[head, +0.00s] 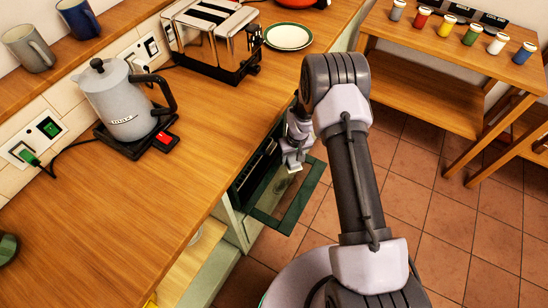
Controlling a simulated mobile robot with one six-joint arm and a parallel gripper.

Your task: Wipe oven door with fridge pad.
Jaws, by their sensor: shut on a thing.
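The oven door (288,214), a dark glass panel in a green frame, hangs open below the counter's front edge. The dark oven opening (250,172) shows just behind it. My gripper (293,166) is over the open door, close to the oven front. It is shut on a small pale thing, which looks like the fridge pad; my fingers hide most of it. I cannot tell whether it touches the door glass. My arm covers part of the area right of the door.
The wooden counter (75,200) holds a grey kettle (122,103), a chrome toaster (212,38) and a green-rimmed plate (288,37). A wooden shelf unit (425,78) with several small jars stands at the right. The tiled floor (455,230) is clear.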

